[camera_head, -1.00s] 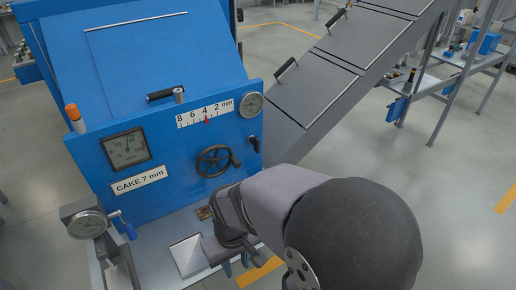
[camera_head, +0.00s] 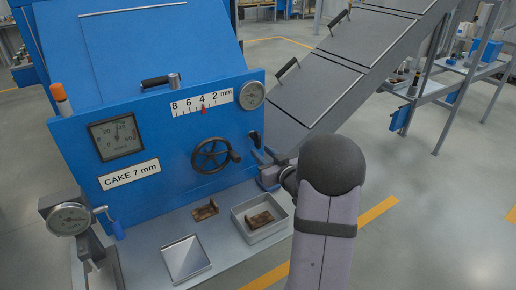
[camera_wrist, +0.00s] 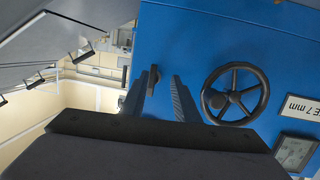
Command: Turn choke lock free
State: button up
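The small black lever (camera_head: 255,139), which looks like the choke lock, sits on the right edge of the blue front panel, right of the black handwheel (camera_head: 212,155). It points roughly up and down. In the wrist view the lever (camera_wrist: 153,80) shows beyond and between my fingertips, nearer the left one. My gripper (camera_wrist: 157,88) is open and empty, fingers pointing at the panel. In the head view my gripper (camera_head: 264,164) is just below and right of the lever. Contact with the lever cannot be told. The wheel also shows in the wrist view (camera_wrist: 235,94), right of the fingers.
The mm scale (camera_head: 203,103) has its red pointer near 4. The label (camera_head: 129,175) reads CAKE 7 mm. A grey tray (camera_head: 240,222) holding a brown piece, a loose brown piece (camera_head: 205,210) and a flat plate (camera_head: 186,258) lie on the bench below.

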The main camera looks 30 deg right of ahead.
aim_at(260, 142)
jog(key=shift+s+d+r+t+y+b, duration=0.1)
jog(key=shift+s+d+t+y+b, duration=0.1)
jog(key=shift+d+t, duration=0.2)
jog(key=shift+s+d+t+y+b, duration=0.15)
jog(key=shift+d+t+y+b, duration=0.05)
jog(key=shift+d+t, duration=0.2)
jog(key=shift+n+t+y, duration=0.3)
jog(key=shift+w+d+r+p, duration=0.1)
jog(key=shift+w+p, duration=0.1)
jog(key=shift+w, duration=0.95)
jog(key=shift+w+a+r+p, duration=0.1)
jog(key=shift+w+r+p, duration=0.05)
jog(key=shift+w, duration=1)
jog(key=shift+w+d+r+p, duration=0.1)
jog(key=shift+w+p, duration=0.1)
jog(key=shift+w, duration=0.95)
jog(key=shift+c, duration=0.7)
grip_shut()
